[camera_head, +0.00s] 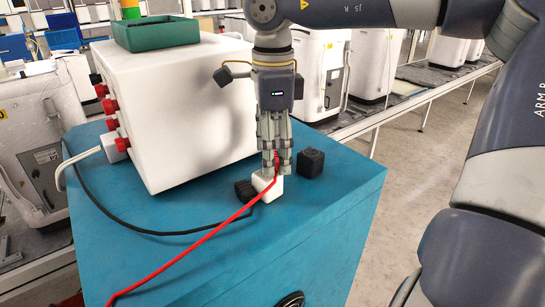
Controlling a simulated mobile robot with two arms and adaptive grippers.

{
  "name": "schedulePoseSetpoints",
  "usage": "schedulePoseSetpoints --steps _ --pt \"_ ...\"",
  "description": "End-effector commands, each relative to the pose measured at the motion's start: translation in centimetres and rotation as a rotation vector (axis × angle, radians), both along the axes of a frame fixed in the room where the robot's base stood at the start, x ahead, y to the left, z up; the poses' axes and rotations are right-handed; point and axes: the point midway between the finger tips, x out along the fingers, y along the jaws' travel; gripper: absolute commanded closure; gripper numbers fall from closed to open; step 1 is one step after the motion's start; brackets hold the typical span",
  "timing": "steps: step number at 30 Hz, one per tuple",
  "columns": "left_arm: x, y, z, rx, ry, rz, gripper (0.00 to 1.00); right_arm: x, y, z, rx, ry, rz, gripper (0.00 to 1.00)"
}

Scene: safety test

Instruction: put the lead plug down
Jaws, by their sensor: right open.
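My right gripper (274,170) comes down from above, its fingers pointing down over the blue-topped cabinet (170,255). Its fingertips are at a small white block-shaped plug (266,187) that sits on the cabinet top. The jaws are open around or just above it; the exact contact is hidden by the fingers. A red lead (205,238) runs from the lower left up to this spot, with a red piece showing between the fingers. A black plug (245,191) lies just left of the white one, by the end of a black lead (150,231). My left gripper is out of view.
A small black cube (310,162) stands close right of the gripper. A large white box (175,110) with red sockets (110,106) on its left side stands behind, a green tray (155,34) on top. A white plug (116,148) is at its lower left. The cabinet's front area is mostly clear.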

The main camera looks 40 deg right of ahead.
Motion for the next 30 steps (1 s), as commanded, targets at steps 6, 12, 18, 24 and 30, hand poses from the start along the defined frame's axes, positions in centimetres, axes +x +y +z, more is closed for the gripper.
schedulePoseSetpoints --steps 6,12,18,24,30 --pt "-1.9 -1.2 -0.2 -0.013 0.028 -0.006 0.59 0.0 0.0 0.0 0.000 0.000 0.000 0.72" --pt "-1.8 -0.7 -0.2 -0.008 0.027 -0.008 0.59 0.0 0.0 0.0 0.000 0.000 0.000 0.84" --pt "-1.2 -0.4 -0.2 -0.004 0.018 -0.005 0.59 0.0 0.0 0.1 -0.001 0.001 0.000 0.84" --pt "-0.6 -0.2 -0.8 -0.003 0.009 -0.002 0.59 0.1 0.0 0.9 0.000 -0.001 -0.002 0.84" --pt "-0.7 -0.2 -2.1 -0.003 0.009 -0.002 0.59 0.1 0.0 3.1 -0.001 -0.003 -0.001 0.84"
